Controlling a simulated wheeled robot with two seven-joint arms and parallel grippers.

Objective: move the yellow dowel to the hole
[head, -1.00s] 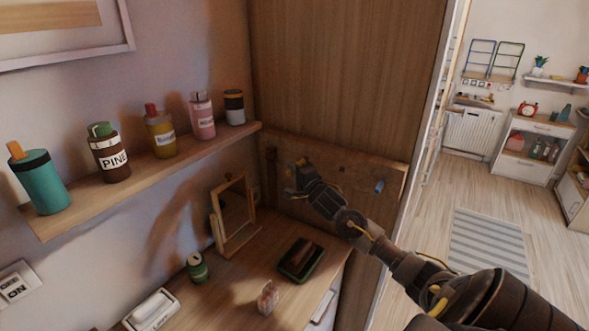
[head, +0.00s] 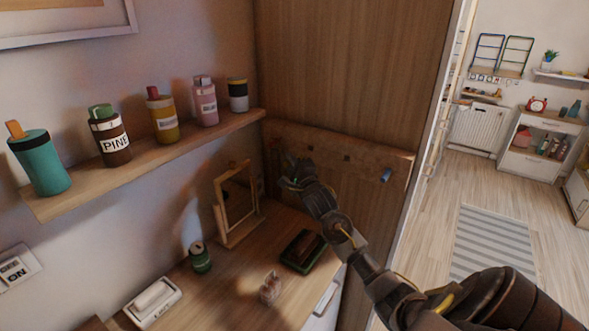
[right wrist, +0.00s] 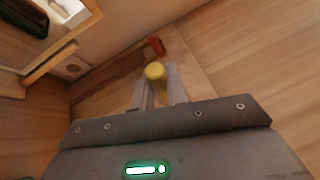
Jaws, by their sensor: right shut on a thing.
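My right gripper (head: 289,181) reaches to the left part of the wooden peg rail (head: 396,163) on the tall wooden panel. In the right wrist view, its two fingers (right wrist: 155,92) are shut on the yellow dowel (right wrist: 155,71), whose round end shows between the fingertips. In the head view the dowel is not clear behind the gripper. A dark hole (head: 347,158) shows in the rail, right of the gripper. I cannot tell whether the dowel touches the rail. My left gripper is out of view.
A blue dowel (head: 386,175) sticks out at the rail's right end. A red dowel (right wrist: 157,45) shows beyond the gripper. Below, the desk holds a framed mirror (head: 220,222), a green can (head: 200,258) and a dark tray (head: 287,259). A shelf (head: 90,185) with bottles runs along the left wall.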

